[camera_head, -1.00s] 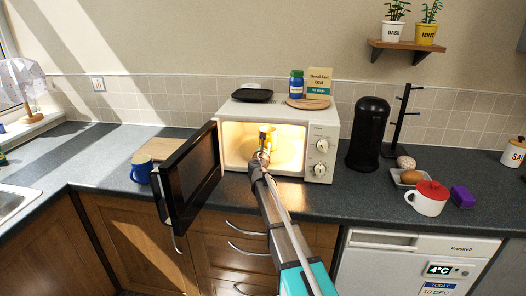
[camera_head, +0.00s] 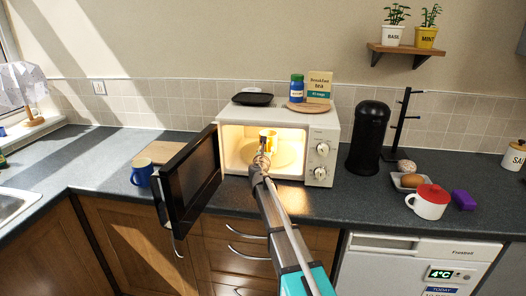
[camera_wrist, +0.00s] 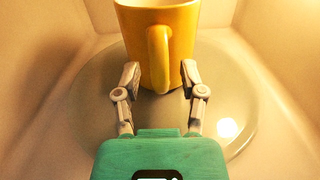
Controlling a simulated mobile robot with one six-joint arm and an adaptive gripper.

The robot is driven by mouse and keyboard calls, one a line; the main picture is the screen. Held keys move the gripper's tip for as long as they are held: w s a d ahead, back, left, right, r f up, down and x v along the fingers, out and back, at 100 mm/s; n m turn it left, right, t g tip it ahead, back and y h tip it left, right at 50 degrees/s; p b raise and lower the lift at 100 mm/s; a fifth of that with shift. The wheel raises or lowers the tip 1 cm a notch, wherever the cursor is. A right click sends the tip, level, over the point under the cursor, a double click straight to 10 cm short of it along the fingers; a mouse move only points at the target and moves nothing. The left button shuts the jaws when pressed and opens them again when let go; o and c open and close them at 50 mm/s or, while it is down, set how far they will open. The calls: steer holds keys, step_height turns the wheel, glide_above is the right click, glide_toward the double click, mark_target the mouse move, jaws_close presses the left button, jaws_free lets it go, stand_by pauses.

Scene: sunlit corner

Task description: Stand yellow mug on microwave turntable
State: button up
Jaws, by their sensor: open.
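The yellow mug (camera_head: 268,139) stands upright on the microwave turntable (camera_head: 290,157) inside the lit, open microwave (camera_head: 228,132). In the wrist view the mug (camera_wrist: 184,38) has its handle towards me, and its base rests on the round glass turntable (camera_wrist: 232,118). My gripper (camera_wrist: 160,76) is open, with its fingertips apart on either side of the handle, close to the mug's near side. I cannot tell whether a fingertip touches it. In the head view my gripper (camera_head: 264,155) is inside the microwave opening, just in front of the mug.
The microwave door (camera_head: 190,182) hangs open to the left. A blue mug (camera_head: 141,173) stands beyond it, near a wooden board (camera_head: 160,152). A black canister (camera_head: 368,136) stands right of the microwave. The microwave walls are close around my gripper.

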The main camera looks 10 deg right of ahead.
steer(key=shift+r, duration=0.1)
steer(key=v, duration=1.2)
stand_by(0.4)
steer(key=shift+s, duration=0.2)
stand_by(0.8)
stand_by(1.0)
